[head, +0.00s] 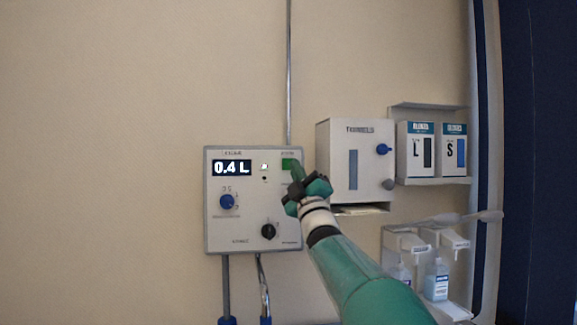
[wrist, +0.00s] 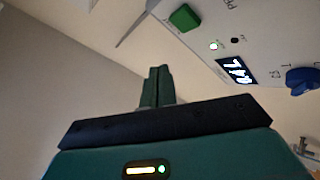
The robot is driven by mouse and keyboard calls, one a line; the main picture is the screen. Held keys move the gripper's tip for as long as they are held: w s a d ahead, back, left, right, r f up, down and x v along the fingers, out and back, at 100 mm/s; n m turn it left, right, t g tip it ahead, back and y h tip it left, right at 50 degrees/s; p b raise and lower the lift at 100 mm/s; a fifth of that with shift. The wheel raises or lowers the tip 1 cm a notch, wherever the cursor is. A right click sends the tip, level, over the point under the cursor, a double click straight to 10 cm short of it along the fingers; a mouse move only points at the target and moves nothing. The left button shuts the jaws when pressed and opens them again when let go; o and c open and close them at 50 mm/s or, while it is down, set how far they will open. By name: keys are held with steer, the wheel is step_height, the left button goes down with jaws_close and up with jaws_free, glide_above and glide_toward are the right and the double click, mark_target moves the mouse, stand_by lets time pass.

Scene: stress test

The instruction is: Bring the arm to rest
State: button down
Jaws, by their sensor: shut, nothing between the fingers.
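My arm reaches up from the lower right in the head view, green with a dark and white wrist. My gripper (head: 297,173) is near the upper right corner of a grey control panel (head: 241,238) on the wall. In the wrist view my gripper (wrist: 157,72) has its two green fingers together and empty. A green square button (head: 287,163) shows just by the fingertips in the head view. In the wrist view the button (wrist: 184,18) is clear of the fingers, up and to the right. The panel display (head: 231,168) reads 0.4 L.
Right of the panel are a white towel dispenser (head: 337,178) and glove boxes (head: 416,165) on a wall holder. Bottles (head: 436,281) stand on a lower rack with a lever (head: 465,217). Pipes run above and below the panel. The wall at left is bare.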

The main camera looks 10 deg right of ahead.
steer(key=shift+d, duration=0.1)
steer(key=s+d+f+m+g+h, duration=0.25)
steer(key=s+f+m+g, duration=0.25)
steer(key=s+f, duration=0.3)
steer(key=s+d+f+m+g+h, duration=0.1)
steer(key=s+f+m+g+h, duration=0.4)
steer(key=f, duration=0.5)
steer(key=s+a+f+m+g+y, duration=0.1)
steer(key=s+f+g, duration=0.4)
steer(key=s+f, duration=0.8)
steer(key=s+a+f+m+g+y, duration=0.1)
steer(key=s+a+f+m+g, duration=0.2)
steer(key=s+f, duration=0.9)
steer(key=s+g, duration=0.2)
steer(key=s, duration=0.1)
steer(key=shift+f+m+g, duration=0.3)
steer(key=shift+f+g, duration=0.1)
